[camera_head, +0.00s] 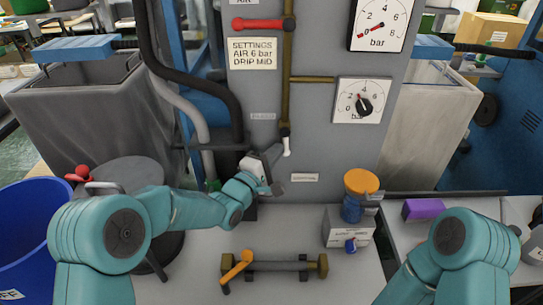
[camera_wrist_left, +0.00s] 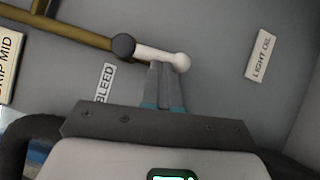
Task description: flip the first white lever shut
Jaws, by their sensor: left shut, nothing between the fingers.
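The white lever (camera_head: 286,146) hangs straight down at the lower end of a brass pipe (camera_head: 285,105) on the grey panel. In the left wrist view the white lever (camera_wrist_left: 156,53) runs from a dark round pivot (camera_wrist_left: 123,46) to a white ball end, roughly in line with the pipe. My left gripper (camera_head: 275,160) is at the lever's lower end, its fingers shut and empty. In the left wrist view the left fingertips (camera_wrist_left: 165,68) overlap the lever near its ball; whether they touch, I cannot tell. My right arm shows at lower right, but its gripper is not in view.
A "BLEED" label (camera_wrist_left: 104,84) is beside the lever. A red lever (camera_head: 262,24) and two gauges (camera_head: 362,100) are higher on the panel. An orange-capped blue jar (camera_head: 357,200) and a brass pipe piece with an orange handle (camera_head: 237,268) are on the bench.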

